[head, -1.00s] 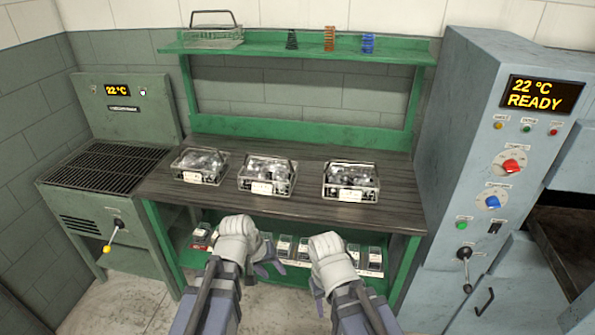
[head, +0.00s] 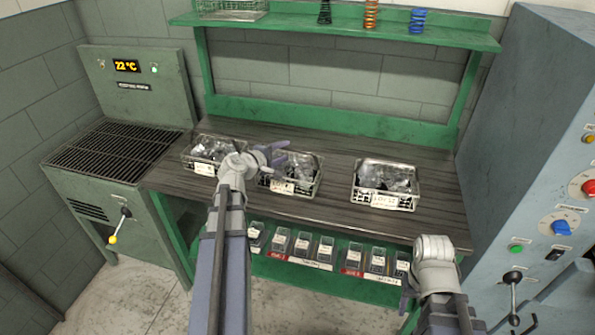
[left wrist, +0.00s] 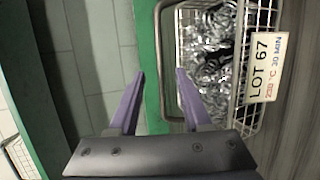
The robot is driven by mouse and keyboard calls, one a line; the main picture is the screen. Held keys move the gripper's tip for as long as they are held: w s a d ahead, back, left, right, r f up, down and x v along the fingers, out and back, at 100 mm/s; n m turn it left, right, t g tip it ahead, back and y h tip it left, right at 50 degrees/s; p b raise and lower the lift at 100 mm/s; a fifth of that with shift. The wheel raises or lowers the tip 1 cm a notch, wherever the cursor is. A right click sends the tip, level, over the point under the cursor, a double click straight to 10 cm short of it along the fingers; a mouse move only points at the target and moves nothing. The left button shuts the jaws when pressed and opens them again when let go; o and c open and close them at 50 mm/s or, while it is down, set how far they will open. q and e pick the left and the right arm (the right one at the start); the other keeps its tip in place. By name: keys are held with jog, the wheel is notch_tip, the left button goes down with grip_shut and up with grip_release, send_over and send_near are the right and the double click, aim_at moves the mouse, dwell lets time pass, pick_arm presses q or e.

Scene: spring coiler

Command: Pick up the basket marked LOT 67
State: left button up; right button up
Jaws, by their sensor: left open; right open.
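The basket marked LOT 67 (left wrist: 250,90) is on the right in the left wrist view, a wire basket filled with shiny metal pieces. Its thin handle (left wrist: 160,60) appears between my open left fingers (left wrist: 160,78); I see no contact. In the head view my left gripper (head: 276,154) is above the bench beside the middle basket (head: 290,183), which seems to be this one, though its label is too small to read there. My left gripper hides its left corner. My right gripper (head: 405,292) is low, in front of the bench, apart from the baskets; it is open.
Similar baskets stand to the left (head: 205,148) and right (head: 388,182) on the dark bench (head: 330,215). A green shelf (head: 300,30) with springs is above. A grated machine (head: 105,150) is left and a grey cabinet (head: 540,110) right. Bins (head: 325,250) stand below.

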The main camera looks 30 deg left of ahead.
aim_at(291, 149)
pick_arm(q)
jog(key=shift+b+x, duration=1.15)
jog(key=shift+x, duration=2.65)
jog(key=shift+s, duration=0.1)
grip_shut()
